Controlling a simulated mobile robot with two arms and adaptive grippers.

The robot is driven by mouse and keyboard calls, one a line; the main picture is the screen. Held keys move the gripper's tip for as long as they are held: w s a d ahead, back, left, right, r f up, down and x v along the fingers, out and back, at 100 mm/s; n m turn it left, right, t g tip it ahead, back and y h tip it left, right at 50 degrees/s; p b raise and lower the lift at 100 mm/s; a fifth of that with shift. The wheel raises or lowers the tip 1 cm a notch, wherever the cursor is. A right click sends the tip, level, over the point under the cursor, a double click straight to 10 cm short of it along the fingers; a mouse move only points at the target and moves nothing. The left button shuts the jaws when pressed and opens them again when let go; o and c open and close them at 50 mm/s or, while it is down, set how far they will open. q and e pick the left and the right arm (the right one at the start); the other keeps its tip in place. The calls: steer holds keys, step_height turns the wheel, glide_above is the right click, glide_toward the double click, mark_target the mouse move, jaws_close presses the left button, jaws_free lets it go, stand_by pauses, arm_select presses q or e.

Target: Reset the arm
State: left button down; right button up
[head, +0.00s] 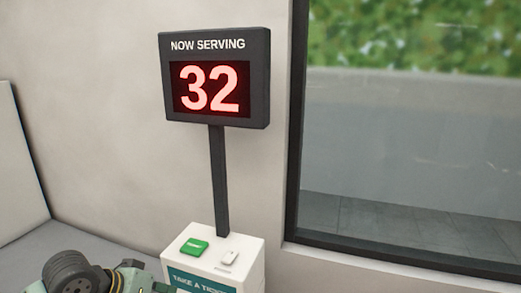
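Part of what looks like my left arm shows at the bottom left of the head view, with a dark ribbed joint and grey-green links. It lies in front of the lower left of the ticket machine (246,261), close to it in the picture; I cannot tell whether they touch. No fingers of my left gripper show. My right arm and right gripper are not in view.
The white ticket machine has a green button (194,246) and a small white piece (229,256) on top. A dark pole (218,180) carries a "NOW SERVING" display (214,80) reading 32. A dark-framed window (410,140) is at right, a plain wall (100,130) behind.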

arm_select(q)
steer(key=s+d+f+m, duration=0.1)
steer(key=s+d+f, duration=0.5)
steer(key=s+f, duration=0.5)
steer(key=s+a+f+n+g+y, duration=0.1)
steer(key=s+a+f+y, duration=0.15)
steer(key=s, duration=0.45)
steer(key=s+a+f+g+y, duration=0.1)
steer(key=s+a+f+y, duration=0.2)
steer(key=s, duration=0.5)
step_height(320, 180, down, 30)
steer(key=s+f+g+b, duration=0.1)
steer(key=g+b, duration=0.1)
steer(key=b, duration=0.1)
steer(key=s+a+f+b, duration=0.2)
steer(key=s+a+f, duration=0.1)
steer(key=s+f, duration=1.4)
steer(key=shift+f+g+h, duration=0.35)
steer(key=shift+f+g, duration=0.05)
steer(key=shift+f, duration=0.05)
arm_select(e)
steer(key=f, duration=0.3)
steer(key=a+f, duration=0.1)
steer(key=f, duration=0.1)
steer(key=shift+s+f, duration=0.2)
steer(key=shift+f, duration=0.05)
